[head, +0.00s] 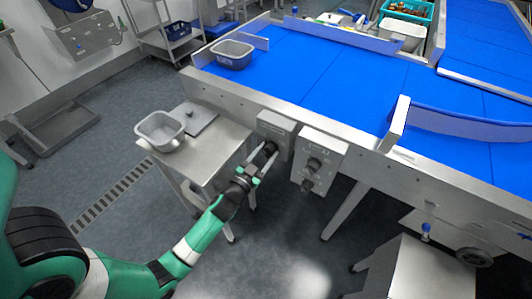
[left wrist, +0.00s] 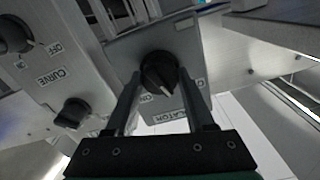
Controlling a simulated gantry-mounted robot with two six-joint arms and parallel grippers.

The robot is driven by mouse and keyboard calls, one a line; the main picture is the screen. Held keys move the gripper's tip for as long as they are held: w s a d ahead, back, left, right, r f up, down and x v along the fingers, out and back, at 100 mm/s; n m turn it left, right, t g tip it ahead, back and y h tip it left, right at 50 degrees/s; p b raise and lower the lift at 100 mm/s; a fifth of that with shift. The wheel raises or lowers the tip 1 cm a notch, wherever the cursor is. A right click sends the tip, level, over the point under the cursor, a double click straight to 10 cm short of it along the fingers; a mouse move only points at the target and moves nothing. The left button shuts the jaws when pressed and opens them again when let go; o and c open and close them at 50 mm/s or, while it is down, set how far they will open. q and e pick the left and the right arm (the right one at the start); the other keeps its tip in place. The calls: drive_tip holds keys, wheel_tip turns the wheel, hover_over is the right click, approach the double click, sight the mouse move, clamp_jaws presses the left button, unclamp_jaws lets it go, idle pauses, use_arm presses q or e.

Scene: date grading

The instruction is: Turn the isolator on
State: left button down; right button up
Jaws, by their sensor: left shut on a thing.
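The isolator is a grey box (head: 276,124) on the side of the blue conveyor, left of a second control panel. Its black rotary knob (left wrist: 159,70) shows in the left wrist view, with an ON label (left wrist: 146,98) beside it and a partly hidden ISOLATOR label (left wrist: 181,108). My left gripper (head: 265,161) reaches up to the box from below left. In the left wrist view its two fingers (left wrist: 160,84) stand on either side of the knob and are shut on it. The exact pointer direction of the knob is hard to tell. My right gripper is not in view.
The second panel (head: 318,160) carries two black knobs, one labelled CURVE (left wrist: 57,78) with an OFF mark. A steel side table (head: 215,150) holds a grey tub (head: 160,130) and a flat grey lid (head: 201,118) left of my arm. A steel cabinet (head: 410,268) stands lower right.

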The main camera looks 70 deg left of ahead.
use_arm(q)
drive_tip(key=m, duration=1.2)
drive_tip(key=shift+m, duration=0.4)
idle(0.3)
drive_tip(key=shift+c, duration=1.3)
unclamp_jaws()
drive_tip(key=shift+d+f, duration=0.1)
